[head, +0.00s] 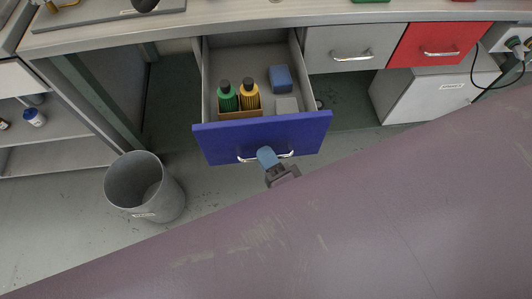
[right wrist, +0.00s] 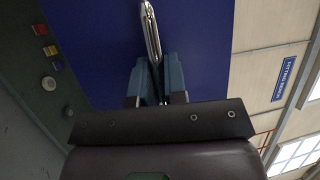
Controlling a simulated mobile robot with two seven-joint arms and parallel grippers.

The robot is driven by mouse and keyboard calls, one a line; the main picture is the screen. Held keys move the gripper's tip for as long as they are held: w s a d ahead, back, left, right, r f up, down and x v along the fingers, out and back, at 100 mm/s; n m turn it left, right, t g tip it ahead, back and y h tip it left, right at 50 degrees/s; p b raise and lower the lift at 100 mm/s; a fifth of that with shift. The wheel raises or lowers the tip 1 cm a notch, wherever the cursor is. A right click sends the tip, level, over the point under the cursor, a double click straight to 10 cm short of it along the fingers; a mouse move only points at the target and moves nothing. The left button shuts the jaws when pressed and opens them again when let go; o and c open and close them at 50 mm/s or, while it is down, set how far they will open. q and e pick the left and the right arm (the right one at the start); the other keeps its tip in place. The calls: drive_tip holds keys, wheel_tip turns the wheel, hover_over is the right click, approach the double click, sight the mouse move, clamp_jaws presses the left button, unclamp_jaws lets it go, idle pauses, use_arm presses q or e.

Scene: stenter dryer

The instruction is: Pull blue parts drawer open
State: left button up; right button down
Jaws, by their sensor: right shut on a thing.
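The blue parts drawer (head: 220,142) stands pulled out from under the bench, with its inside showing in the head view. A green bottle and a yellow bottle (head: 249,95) stand in it near the front, with a blue block (head: 281,78) and a grey block behind and to the right. Its metal handle (head: 285,155) runs across the blue front. My right gripper (head: 267,157) is at the handle. In the right wrist view the fingers (right wrist: 157,82) are shut around the handle bar (right wrist: 150,30), against the blue front (right wrist: 95,40). My left gripper is not in view.
A grey drawer (head: 340,47) and a red drawer (head: 436,43) are closed to the right. A grey bin (head: 145,186) stands on the floor at left, beside a shelf unit (head: 60,135). A large mauve surface fills the lower right.

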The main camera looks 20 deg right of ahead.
drive_tip(key=c, duration=1.3)
unclamp_jaws()
drive_tip(key=shift+o, duration=0.5)
drive_tip(key=v, duration=1)
drive_tip(key=shift+s, duration=0.4)
drive_tip(key=shift+f, duration=0.1)
